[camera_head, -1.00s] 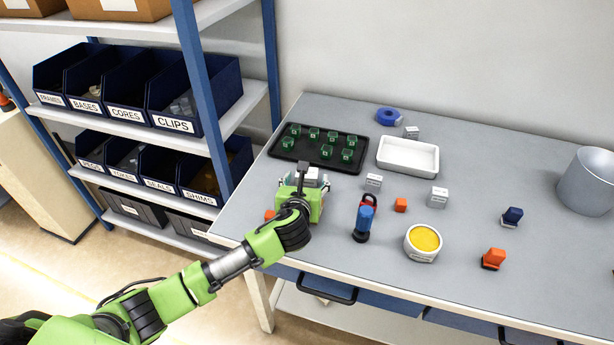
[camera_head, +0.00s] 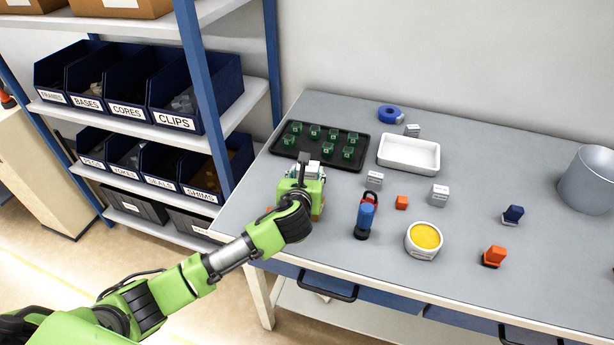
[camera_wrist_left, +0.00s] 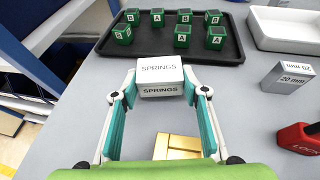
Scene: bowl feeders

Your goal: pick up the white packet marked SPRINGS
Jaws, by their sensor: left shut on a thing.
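The white packet marked SPRINGS (camera_wrist_left: 160,77) is between the fingertips of my left gripper (camera_wrist_left: 160,90) in the left wrist view. The teal finger pads press on its two sides, and the label shows on its top and on its near face. In the head view the left gripper (camera_head: 305,182) is over the left part of the table and the packet (camera_head: 311,167) shows only partly behind it. I cannot tell whether the packet is clear of the table. My right gripper is not in view.
A black tray (camera_head: 346,164) with several green lettered cubes lies just beyond the packet. A white tray (camera_head: 408,168) is right of it. A 20 mm grey block (camera_wrist_left: 289,78), a red lock (camera_wrist_left: 299,138) and a gold block (camera_wrist_left: 177,147) are near the gripper.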

